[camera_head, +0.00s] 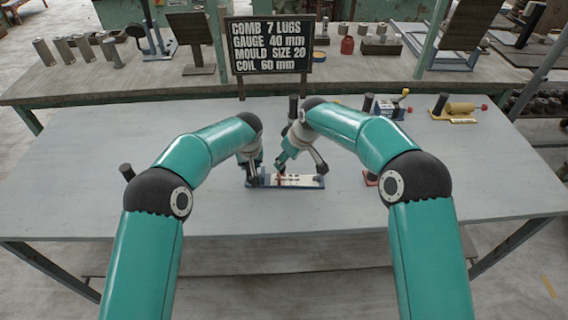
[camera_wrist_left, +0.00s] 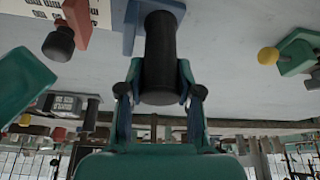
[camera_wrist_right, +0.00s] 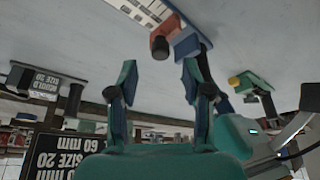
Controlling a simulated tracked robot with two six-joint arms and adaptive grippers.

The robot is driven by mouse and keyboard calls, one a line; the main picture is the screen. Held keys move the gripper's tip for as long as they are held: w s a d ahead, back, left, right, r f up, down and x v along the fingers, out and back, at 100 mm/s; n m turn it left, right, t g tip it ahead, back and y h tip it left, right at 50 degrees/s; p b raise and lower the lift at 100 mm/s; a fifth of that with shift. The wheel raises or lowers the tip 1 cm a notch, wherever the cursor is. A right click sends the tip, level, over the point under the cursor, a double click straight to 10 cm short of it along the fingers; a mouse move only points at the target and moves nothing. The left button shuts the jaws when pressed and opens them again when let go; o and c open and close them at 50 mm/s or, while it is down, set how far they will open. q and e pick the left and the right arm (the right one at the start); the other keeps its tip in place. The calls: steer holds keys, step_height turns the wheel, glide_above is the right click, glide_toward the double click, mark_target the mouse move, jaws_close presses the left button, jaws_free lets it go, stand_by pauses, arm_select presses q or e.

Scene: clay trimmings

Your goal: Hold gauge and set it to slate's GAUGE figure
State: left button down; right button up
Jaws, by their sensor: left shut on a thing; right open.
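The gauge (camera_head: 312,182) lies on the grey table, with a white scale strip, a blue end and a red slider. My left gripper (camera_head: 254,178) is shut on the black upright handle (camera_wrist_left: 160,60) at the blue end. The red slider (camera_wrist_left: 76,18) carries a black knob (camera_wrist_left: 59,43) and stands apart from that handle. My right gripper (camera_head: 300,166) is open above the gauge; in its wrist view the slider's knob (camera_wrist_right: 160,47) shows beyond the fingers, not gripped. The slate (camera_head: 270,46) reads GAUGE 40 mm. The scale marks are too small to read.
A tool with a yellow knob (camera_head: 392,107) and a yellow roller tool (camera_head: 460,109) stand at the back right. A red piece (camera_head: 371,178) is partly behind my right arm. A black knob (camera_head: 127,172) shows left. The front of the table is clear.

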steer(key=v, duration=0.7)
steer(key=shift+r, duration=0.25)
steer(key=shift+s+d, duration=0.1)
arm_select(q)
steer(key=c, duration=0.7)
jaws_free()
steer(key=shift+r, duration=0.15)
